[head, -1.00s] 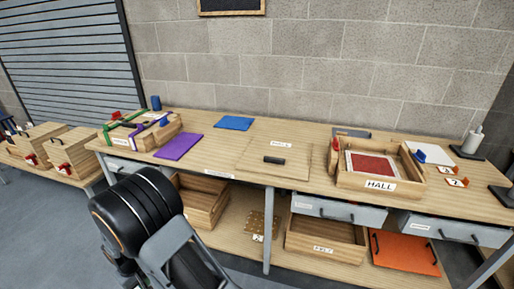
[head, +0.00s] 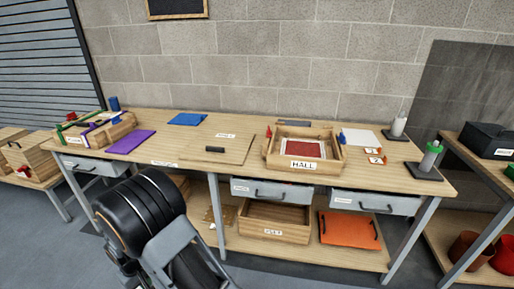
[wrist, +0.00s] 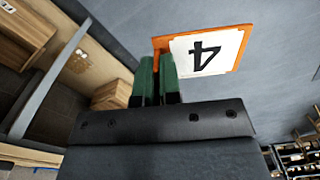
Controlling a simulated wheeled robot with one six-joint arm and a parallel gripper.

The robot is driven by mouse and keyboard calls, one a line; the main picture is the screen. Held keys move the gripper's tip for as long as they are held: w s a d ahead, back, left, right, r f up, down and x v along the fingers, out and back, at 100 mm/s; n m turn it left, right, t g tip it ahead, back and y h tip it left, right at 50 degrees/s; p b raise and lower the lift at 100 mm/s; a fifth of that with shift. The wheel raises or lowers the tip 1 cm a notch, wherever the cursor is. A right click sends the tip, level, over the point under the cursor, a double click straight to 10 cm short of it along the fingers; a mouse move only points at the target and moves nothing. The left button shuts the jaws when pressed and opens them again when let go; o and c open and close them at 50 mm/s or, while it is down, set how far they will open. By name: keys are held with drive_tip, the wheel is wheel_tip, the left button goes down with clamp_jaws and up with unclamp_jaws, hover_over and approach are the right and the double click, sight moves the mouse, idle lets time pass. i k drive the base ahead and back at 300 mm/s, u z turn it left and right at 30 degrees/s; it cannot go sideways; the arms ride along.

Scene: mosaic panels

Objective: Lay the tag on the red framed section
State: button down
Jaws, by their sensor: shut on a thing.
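The tag is an orange-edged plate with a white face marked 4 (wrist: 205,52). In the wrist view my gripper (wrist: 157,62) is shut on the tag at its left end, with green fingers. The red framed section (head: 300,149) is a red panel with a pale frame, inside the wooden tray labelled HALL (head: 303,165) on the bench. The tag is clear of the bench and apart from that tray. The gripper and the tag are not visible in the head view, where only part of my arm shows.
Tags 2 and 3 (head: 375,155) lie right of the HALL tray. A white sheet (head: 362,139) lies behind them. A purple sheet (head: 131,141) and a blue sheet (head: 187,119) lie to the left. A dark box (head: 488,139) stands on the right bench. Grey floor is open in front.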

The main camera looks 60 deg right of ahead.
sight(303, 153)
drive_tip(key=z, duration=1.8)
